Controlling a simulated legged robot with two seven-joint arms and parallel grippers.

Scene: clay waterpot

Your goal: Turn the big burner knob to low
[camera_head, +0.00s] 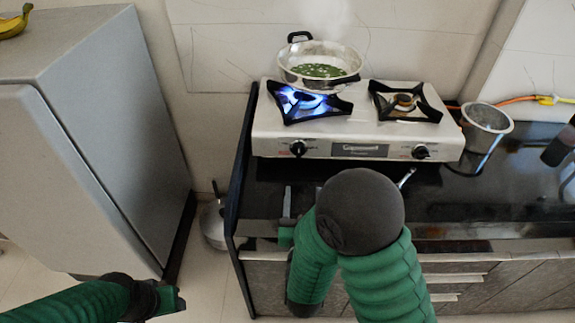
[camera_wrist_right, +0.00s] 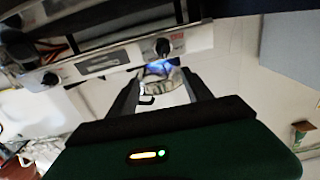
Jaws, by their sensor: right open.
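The white two-burner stove (camera_head: 270,133) stands on the dark counter. Its left knob (camera_head: 298,148) is black and sits below the lit left burner (camera_head: 305,103), which shows a blue flame. The right knob (camera_head: 421,152) is below the unlit right burner (camera_head: 404,101). My right gripper (camera_head: 297,190) is low in front of the stove, below the left knob and apart from it, partly hidden by my arm. In the wrist view my right gripper (camera_wrist_right: 163,84) is open and empty, with the left knob (camera_wrist_right: 163,47) beyond its fingertips. My left gripper (camera_head: 170,300) is at the lower left, its jaws unclear.
A steaming metal pan (camera_head: 318,78) with green contents sits over the left burner. A metal pot (camera_head: 487,122) stands right of the stove, near an orange hose (camera_head: 520,99). A grey fridge (camera_head: 100,110) stands at left. A lidded pot (camera_head: 213,222) is on the floor.

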